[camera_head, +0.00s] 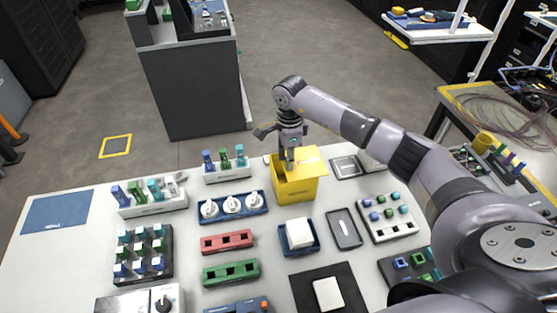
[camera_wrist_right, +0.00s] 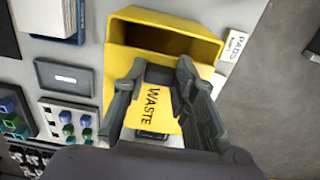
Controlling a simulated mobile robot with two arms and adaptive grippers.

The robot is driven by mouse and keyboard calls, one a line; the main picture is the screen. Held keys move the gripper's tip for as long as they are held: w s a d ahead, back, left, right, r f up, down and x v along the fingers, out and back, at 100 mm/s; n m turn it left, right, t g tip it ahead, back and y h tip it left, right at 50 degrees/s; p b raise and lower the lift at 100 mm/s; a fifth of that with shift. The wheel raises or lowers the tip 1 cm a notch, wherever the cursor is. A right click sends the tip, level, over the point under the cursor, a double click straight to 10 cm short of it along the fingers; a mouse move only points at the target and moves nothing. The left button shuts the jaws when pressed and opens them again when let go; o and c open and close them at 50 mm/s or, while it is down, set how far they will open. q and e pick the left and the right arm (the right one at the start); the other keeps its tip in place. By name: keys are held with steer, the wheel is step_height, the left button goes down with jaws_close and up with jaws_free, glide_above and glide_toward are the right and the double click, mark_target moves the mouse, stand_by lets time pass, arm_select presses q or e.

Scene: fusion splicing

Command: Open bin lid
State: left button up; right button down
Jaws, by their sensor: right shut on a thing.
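The yellow waste bin (camera_head: 295,190) stands on the table; its rim and dark cavity also show in the right wrist view (camera_wrist_right: 165,17). Its flat yellow lid (camera_wrist_right: 157,108), marked WASTE, covers only one side of the top. In the head view the lid (camera_head: 311,157) lies at the right and the dark gap is at the left. My right gripper (camera_head: 290,160) points down at the bin top. In the wrist view its fingers (camera_wrist_right: 162,70) are shut on the lid, one on each side; the exact contact is hard to see. My left gripper is not in view.
A blue tray with white spools (camera_head: 233,206) stands left of the bin. A blue box with white pads (camera_head: 299,235) and a grey tray (camera_head: 344,228) lie in front. A rack with coloured bottles (camera_head: 227,169) stands behind left. The table's far edge is close behind the bin.

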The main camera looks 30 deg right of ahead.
mark_target(309, 161)
steer(key=d, duration=0.2)
steer(key=s+d+b, duration=0.1)
steer(key=d, duration=0.3)
steer(key=shift+s+d, duration=0.25)
steer(key=shift+s, duration=0.1)
steer(key=c, duration=1.3)
jaws_free()
step_height(309, 161, up, 12)
steer(key=shift+r, duration=0.1)
